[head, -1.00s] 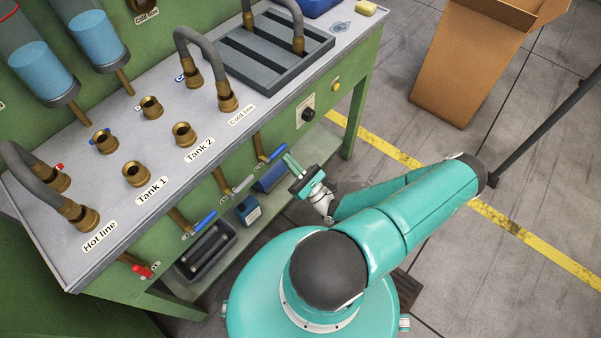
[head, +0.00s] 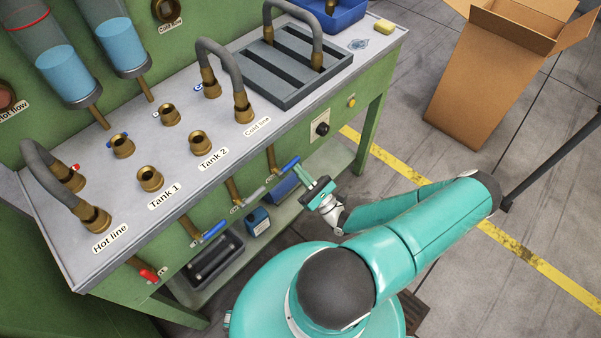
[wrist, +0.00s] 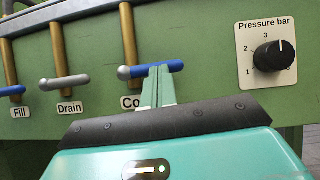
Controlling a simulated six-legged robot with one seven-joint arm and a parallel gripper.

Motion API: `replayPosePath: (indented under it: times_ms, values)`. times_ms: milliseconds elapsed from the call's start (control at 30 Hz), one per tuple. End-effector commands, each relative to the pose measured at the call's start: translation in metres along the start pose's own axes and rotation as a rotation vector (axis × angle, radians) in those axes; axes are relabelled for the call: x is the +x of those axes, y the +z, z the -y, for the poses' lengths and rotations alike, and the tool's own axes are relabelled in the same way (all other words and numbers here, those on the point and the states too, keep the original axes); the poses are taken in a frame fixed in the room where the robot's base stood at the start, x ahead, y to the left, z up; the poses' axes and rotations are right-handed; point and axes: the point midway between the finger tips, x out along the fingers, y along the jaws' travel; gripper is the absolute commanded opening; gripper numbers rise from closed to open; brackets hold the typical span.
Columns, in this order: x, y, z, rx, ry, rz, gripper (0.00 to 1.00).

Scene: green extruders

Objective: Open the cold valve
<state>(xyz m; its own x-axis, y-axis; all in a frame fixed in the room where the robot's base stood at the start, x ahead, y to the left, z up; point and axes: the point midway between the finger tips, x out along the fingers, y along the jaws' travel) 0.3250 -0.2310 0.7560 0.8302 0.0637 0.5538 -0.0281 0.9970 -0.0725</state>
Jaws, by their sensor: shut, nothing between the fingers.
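The cold valve has a blue lever (head: 287,165) on a brass pipe below the bench top, under the Cold line label. In the wrist view its lever (wrist: 138,71) lies roughly level, pointing right from the pipe, above a partly hidden label reading "Co". My gripper (head: 302,172) is shut and empty, just in front of the lever's right end. In the wrist view my gripper's fingertips (wrist: 160,76) overlap the lever near its right end and hide part of it. I cannot tell whether they touch it.
Left of it are the grey Drain lever (wrist: 65,82) and the blue Fill lever (wrist: 12,90). A black pressure knob (wrist: 274,56) is on the panel to the right. The red hot lever (head: 149,275) is far left. A cardboard box (head: 490,80) stands on the floor, with open floor around it.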

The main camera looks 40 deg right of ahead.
Motion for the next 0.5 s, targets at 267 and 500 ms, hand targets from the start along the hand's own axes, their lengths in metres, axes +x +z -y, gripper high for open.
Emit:
replayPosePath:
  times_ms: [267,500]
  values:
    - [0.0021,0.0026,0.0014,-0.047,0.033,0.001,0.0]
    - [0.0062,0.0086,0.004,-0.161,0.11,0.001,0.0]
